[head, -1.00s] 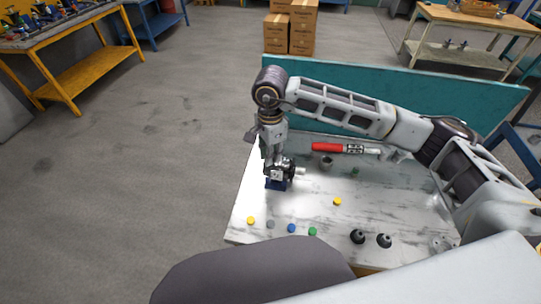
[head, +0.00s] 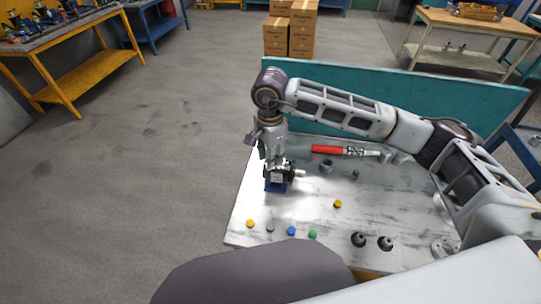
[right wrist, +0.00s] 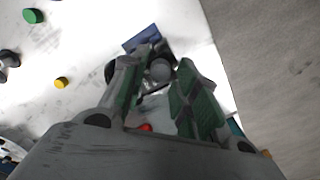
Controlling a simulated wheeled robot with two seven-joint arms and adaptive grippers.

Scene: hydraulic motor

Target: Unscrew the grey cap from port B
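The black hydraulic motor (head: 279,174) stands on a blue base (head: 275,187) at the left of the table, with a light shaft pointing right. My right gripper (head: 275,162) points down at the motor's top from above. In the right wrist view its two green-padded fingers (right wrist: 166,62) are apart, with a grey round part (right wrist: 161,69) between them, seemingly the grey cap. Whether either finger touches it cannot be told. The port lettering is not readable. A loose grey cap (head: 270,228) lies at the table's front left. My left gripper is not in view.
Yellow (head: 250,223), blue (head: 291,231) and green (head: 312,234) caps lie along the table's front edge. Another yellow cap (head: 337,204) lies mid-table. A red-handled tool (head: 330,149) lies at the back before the teal panel (head: 440,106). Two black fittings (head: 359,240) stand at the front.

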